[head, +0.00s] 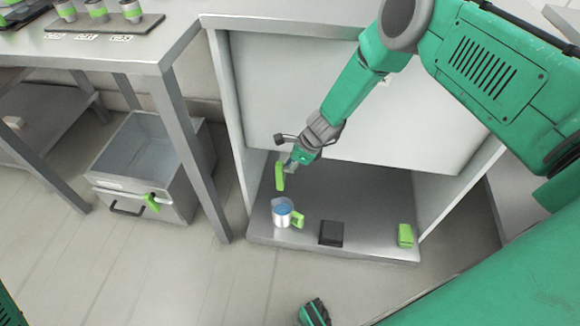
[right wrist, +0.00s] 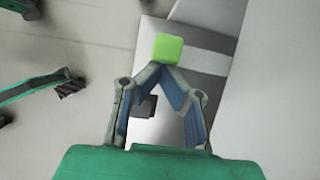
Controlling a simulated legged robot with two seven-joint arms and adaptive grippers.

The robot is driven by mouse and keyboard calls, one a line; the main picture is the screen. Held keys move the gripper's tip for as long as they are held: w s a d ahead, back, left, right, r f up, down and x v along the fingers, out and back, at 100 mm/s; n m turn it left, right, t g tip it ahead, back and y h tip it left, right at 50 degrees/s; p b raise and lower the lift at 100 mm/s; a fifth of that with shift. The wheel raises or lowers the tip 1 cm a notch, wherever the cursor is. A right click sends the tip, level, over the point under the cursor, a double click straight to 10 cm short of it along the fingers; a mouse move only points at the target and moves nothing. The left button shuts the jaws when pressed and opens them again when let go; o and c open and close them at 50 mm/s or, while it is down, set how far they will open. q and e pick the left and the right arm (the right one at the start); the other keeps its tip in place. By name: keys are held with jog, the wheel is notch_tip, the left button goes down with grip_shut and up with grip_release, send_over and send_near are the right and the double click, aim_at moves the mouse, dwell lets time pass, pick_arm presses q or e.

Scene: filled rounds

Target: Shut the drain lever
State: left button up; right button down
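A green handle (head: 279,176) hangs beside the left wall of the bay, above a metal mug (head: 283,211) with blue inside; it looks like the drain lever. In the right wrist view a green block (right wrist: 168,48), apparently its end, lies just past the fingertips. My right gripper (head: 289,163) reaches down to the handle's top. In the right wrist view its fingers (right wrist: 167,68) draw together at the block's near edge. The block looks wider than the gap between the tips, and I see no clear grip. Contact is hard to tell.
A dark square pad (head: 331,233) and a green block (head: 405,235) are on the shelf (head: 365,249) right of the mug. A metal bin (head: 133,158) with a green lever (head: 151,203) stands on the floor at left.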

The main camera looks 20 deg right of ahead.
pick_arm(q)
jog(key=shift+s+d+r, duration=0.1)
jog(key=shift+d+r, duration=0.15)
jog(key=shift+d, duration=0.25)
pick_arm(e)
jog(key=v, duration=0.7)
jog(key=shift+w+d+r, duration=0.2)
jog(key=shift+d, duration=0.15)
jog(key=shift+a, duration=0.1)
jog(key=s+d+f+n+g+h+p, duration=0.1)
jog(key=s+f+n+h, duration=0.1)
jog(key=s+n, duration=0.6)
jog(key=s+d+f+n+g+h+p, duration=0.15)
jog(key=s+n, duration=0.35)
jog(key=s, duration=0.8)
pick_arm(q)
notch_tip(320, 180, up, 4)
jog(key=shift+a+f+p, duration=0.1)
jog(key=shift+f+p, duration=0.15)
jog(key=shift+p, duration=0.3)
pick_arm(e)
jog(key=s+r+n, duration=0.6)
jog(key=s+n, duration=0.6)
jog(key=s, duration=0.1)
